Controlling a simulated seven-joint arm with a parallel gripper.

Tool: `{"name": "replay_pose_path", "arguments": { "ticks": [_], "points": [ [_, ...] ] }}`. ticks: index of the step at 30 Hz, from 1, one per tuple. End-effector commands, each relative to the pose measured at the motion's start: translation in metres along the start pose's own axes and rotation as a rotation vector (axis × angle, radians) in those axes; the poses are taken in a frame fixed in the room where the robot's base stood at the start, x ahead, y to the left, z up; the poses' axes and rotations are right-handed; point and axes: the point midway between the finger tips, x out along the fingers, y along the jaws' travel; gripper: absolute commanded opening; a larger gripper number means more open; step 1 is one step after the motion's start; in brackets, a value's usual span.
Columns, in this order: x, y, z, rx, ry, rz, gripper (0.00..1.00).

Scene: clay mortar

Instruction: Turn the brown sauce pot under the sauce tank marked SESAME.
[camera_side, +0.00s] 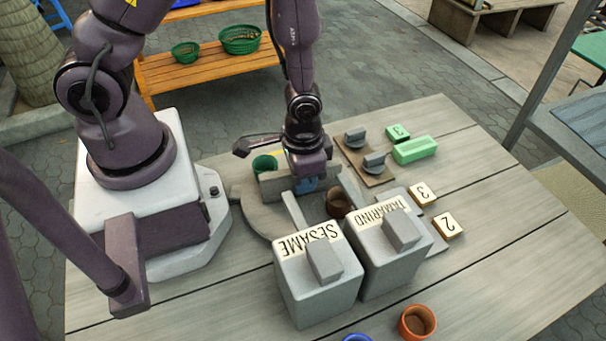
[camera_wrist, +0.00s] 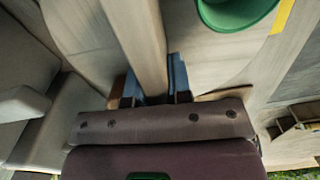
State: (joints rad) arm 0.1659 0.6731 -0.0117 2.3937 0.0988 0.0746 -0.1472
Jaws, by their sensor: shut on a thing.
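The brown sauce pot (camera_side: 338,204) stands on the round grey turntable (camera_side: 259,221), just behind the tank marked TAMARIND (camera_side: 392,245). The tank marked SESAME (camera_side: 315,278) stands to the left of that tank, at the turntable's front edge. My gripper (camera_side: 307,186) points down over the turntable, left of the brown pot. In the wrist view its blue fingertips (camera_wrist: 156,85) are shut on a long upright grey divider (camera_wrist: 140,35) of the turntable. A green pot (camera_side: 264,165) sits on the turntable behind my gripper and also shows in the wrist view (camera_wrist: 236,12).
An orange pot (camera_side: 417,321) and a blue pot (camera_side: 357,338) stand near the table's front. The table's right front is clear.

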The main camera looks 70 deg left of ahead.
Motion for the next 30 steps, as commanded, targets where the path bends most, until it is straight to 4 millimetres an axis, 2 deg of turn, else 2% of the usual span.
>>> {"name": "replay_pose_path", "arguments": {
  "ticks": [30],
  "points": [
    [-0.0008, 0.0015, 0.0015, 0.507, -0.003, 0.0, 0.0]
  ]
}}
